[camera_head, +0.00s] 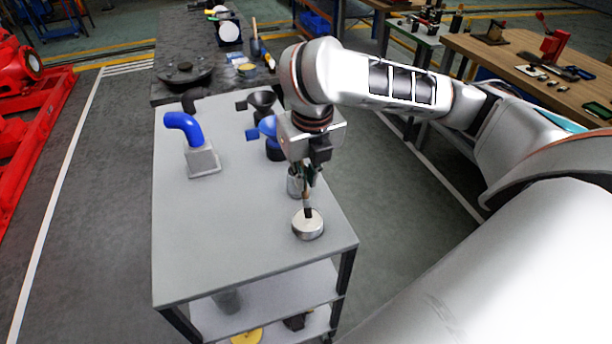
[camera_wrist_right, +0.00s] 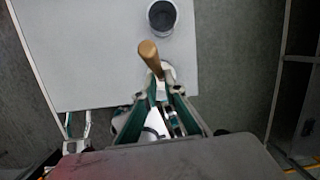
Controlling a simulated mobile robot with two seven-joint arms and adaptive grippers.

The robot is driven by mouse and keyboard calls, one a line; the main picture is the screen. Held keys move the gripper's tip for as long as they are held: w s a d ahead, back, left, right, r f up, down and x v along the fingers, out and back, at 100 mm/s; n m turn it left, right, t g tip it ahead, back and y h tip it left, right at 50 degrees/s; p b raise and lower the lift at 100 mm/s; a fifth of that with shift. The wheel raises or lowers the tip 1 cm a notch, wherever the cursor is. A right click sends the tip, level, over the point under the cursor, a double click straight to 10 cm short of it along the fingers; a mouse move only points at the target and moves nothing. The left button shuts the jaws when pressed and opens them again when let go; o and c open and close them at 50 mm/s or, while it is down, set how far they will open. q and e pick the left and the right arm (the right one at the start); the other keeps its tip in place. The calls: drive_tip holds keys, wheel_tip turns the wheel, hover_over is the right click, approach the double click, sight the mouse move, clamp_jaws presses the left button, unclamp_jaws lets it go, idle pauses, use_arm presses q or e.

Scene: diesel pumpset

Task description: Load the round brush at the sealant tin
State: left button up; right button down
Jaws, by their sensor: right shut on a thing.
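The sealant tin (camera_head: 308,230) is a low, round, silvery tin near the front right corner of the grey trolley top. My right gripper (camera_head: 307,178) is above the tin, pointing down and shut on the round brush (camera_head: 308,211). The brush is about upright, with its dark bristle end down at the top of the tin; I cannot tell how deep it reaches. In the right wrist view, the brush's wooden handle (camera_wrist_right: 150,53) rises from between the green-sided fingers (camera_wrist_right: 163,97), which hide most of the tin. My left gripper is not in view.
A grey metal cup (camera_head: 294,183) stands just behind the tin; its dark inside shows in the right wrist view (camera_wrist_right: 162,15). A blue pipe elbow on a grey block (camera_head: 203,161) and black-and-blue fittings (camera_head: 270,132) stand farther back. The trolley's front left (camera_head: 210,250) is clear.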

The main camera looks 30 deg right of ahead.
sight(306, 194)
drive_tip(key=shift+f, duration=0.5)
idle(0.8)
drive_tip(key=shift+s+f+p, duration=0.15)
drive_tip(key=shift+p, duration=0.3)
idle(2.3)
drive_tip(key=p+v, duration=0.1)
drive_tip(key=p, duration=0.1)
drive_tip(key=p+v, duration=0.1)
drive_tip(key=shift+w+r+p, duration=0.3)
drive_tip(key=shift+r, duration=0.65)
drive_tip(key=v, duration=0.3)
drive_tip(key=shift+w+d+r, duration=0.15)
drive_tip(key=shift+w+r, duration=0.05)
drive_tip(key=shift+w, duration=0.1)
